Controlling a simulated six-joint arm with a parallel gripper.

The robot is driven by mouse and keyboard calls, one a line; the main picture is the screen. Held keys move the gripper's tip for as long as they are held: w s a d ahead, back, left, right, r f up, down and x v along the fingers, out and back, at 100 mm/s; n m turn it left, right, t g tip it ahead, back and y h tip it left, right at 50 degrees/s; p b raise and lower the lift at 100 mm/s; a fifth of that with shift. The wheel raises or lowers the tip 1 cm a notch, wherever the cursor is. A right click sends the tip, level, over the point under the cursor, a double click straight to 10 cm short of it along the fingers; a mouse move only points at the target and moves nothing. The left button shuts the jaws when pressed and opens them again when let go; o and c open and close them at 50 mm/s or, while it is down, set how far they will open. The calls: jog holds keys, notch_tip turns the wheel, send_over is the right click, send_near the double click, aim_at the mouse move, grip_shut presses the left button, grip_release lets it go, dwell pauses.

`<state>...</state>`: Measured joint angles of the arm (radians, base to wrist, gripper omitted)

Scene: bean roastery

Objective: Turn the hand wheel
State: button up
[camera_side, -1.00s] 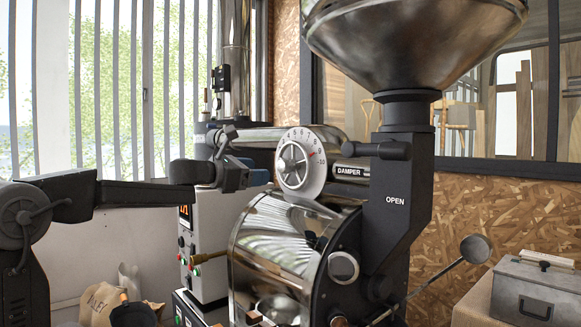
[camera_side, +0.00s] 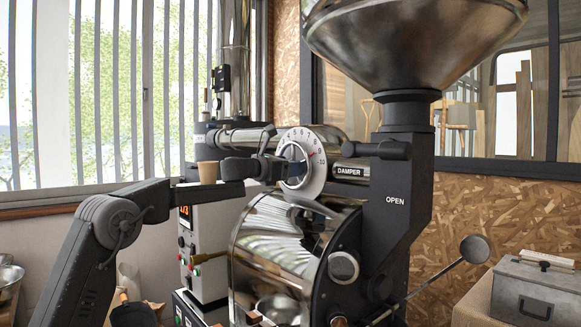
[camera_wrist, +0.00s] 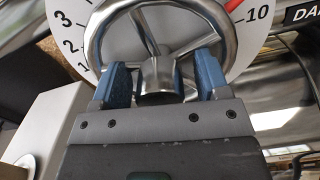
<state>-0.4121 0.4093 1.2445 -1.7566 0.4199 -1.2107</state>
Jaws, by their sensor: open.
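The hand wheel (camera_wrist: 158,42) is a silver spoked wheel in front of a white numbered dial (camera_wrist: 68,22) with a red pointer mark near 10. In the side view the dial (camera_side: 318,176) shows on the roaster's damper pipe, and my arm hides much of the wheel. My gripper (camera_wrist: 160,85) is open at the wheel. In the wrist view its two blue fingers stand apart, one on each side of the wheel's hub, overlapping the lower rim. I cannot tell whether they touch the wheel.
The shiny roaster drum (camera_side: 283,240) lies below the dial. A black chute (camera_side: 398,200) marked OPEN stands to the right under a large hopper (camera_side: 415,35). A paper cup (camera_side: 208,172) stands on the white control cabinet (camera_side: 208,240). A grey metal box (camera_side: 535,292) is at the lower right.

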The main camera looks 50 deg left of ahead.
jog(key=shift+w, duration=0.45)
jog(key=c, duration=1.3)
